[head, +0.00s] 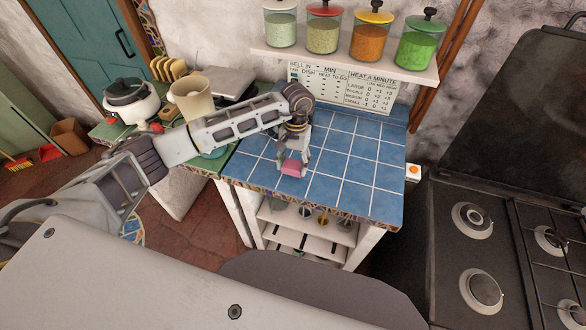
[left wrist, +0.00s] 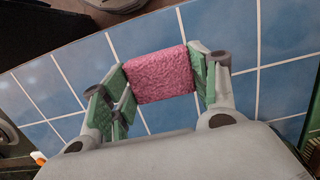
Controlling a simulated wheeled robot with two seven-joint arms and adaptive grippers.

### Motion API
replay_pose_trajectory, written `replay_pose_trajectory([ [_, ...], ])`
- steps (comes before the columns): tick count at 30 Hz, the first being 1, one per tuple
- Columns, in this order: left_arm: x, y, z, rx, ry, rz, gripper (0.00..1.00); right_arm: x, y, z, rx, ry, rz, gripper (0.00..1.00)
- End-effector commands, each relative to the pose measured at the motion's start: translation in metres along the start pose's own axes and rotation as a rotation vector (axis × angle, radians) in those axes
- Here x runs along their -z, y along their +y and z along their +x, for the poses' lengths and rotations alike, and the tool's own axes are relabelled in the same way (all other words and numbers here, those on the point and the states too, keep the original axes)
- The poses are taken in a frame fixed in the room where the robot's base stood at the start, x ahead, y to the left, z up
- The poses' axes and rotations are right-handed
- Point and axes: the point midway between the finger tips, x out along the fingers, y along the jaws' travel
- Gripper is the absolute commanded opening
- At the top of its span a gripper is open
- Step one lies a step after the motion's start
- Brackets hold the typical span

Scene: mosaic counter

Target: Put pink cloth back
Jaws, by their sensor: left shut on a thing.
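The pink cloth (head: 291,168) is a small, thick pink block over the blue tiled counter (head: 352,170). My left gripper (head: 293,165) reaches in from the left and points down, shut on the cloth. In the left wrist view the cloth (left wrist: 160,75) sits between the two green-padded fingers (left wrist: 162,85), with the blue tiles behind it. I cannot tell whether the cloth touches the tiles or is slightly above them. My right gripper is not in view.
A green counter section with a white pot (head: 131,100), a beige container (head: 193,98) and red tomatoes lies left. A shelf (head: 345,63) with several jars hangs behind. A dark stove (head: 490,250) stands right. The blue tiles around the gripper are clear.

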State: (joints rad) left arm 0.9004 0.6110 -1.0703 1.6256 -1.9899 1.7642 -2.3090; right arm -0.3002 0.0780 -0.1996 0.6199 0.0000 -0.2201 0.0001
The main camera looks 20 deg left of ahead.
Motion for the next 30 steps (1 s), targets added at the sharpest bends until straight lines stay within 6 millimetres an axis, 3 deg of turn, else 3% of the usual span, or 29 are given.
replay_pose_trajectory([
  [10, 0.0, 0.0, 0.002, 0.0, 0.0, 0.0, 0.38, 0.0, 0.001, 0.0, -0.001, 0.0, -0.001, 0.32],
  [21, 0.005, 0.0, 0.034, 0.0, -0.002, -0.001, 0.38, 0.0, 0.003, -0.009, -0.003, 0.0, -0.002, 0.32],
  [30, 0.006, 0.0, 0.037, 0.001, 0.001, 0.0, 0.38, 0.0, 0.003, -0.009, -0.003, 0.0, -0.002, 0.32],
])
